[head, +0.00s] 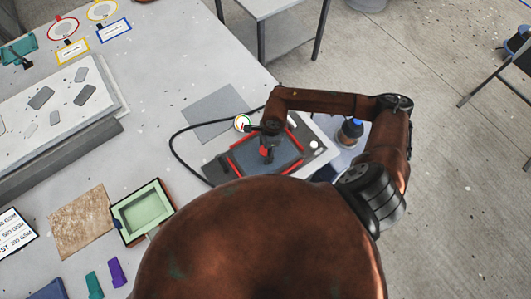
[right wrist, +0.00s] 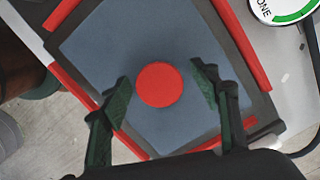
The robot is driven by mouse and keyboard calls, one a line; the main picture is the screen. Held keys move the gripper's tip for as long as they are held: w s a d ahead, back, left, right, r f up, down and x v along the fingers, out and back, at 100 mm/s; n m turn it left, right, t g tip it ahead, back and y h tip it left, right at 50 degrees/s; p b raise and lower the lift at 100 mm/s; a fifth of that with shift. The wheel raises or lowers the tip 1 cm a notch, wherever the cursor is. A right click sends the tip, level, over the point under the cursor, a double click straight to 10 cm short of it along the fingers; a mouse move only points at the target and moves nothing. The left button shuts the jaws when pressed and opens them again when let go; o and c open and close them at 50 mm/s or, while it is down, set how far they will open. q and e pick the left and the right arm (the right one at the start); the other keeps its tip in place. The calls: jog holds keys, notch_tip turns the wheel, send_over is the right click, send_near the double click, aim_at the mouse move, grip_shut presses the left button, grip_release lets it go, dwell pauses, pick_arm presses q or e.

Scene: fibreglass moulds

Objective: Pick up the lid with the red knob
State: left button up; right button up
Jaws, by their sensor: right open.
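The lid is a blue-grey panel (right wrist: 110,45) with a round red knob (right wrist: 160,84) at its middle; red strips and a dark frame run around it. In the head view the lid (head: 285,152) lies on the right part of the table, partly hidden by my arm. My right gripper (right wrist: 162,100) is open, with one green-padded finger on each side of the knob and a gap to it on both sides. In the head view my right gripper (head: 268,142) is over the lid. My left gripper is not in view.
A round dial with a green band (right wrist: 285,8) sits beside the lid. A black cable (head: 174,143) loops left of it. A grey mat (head: 210,108) lies behind, a bottle (head: 350,131) stands right. A green tray (head: 122,222) is nearer left.

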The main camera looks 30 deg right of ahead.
jog(key=shift+f, duration=0.1)
grip_shut()
dwell(0.7)
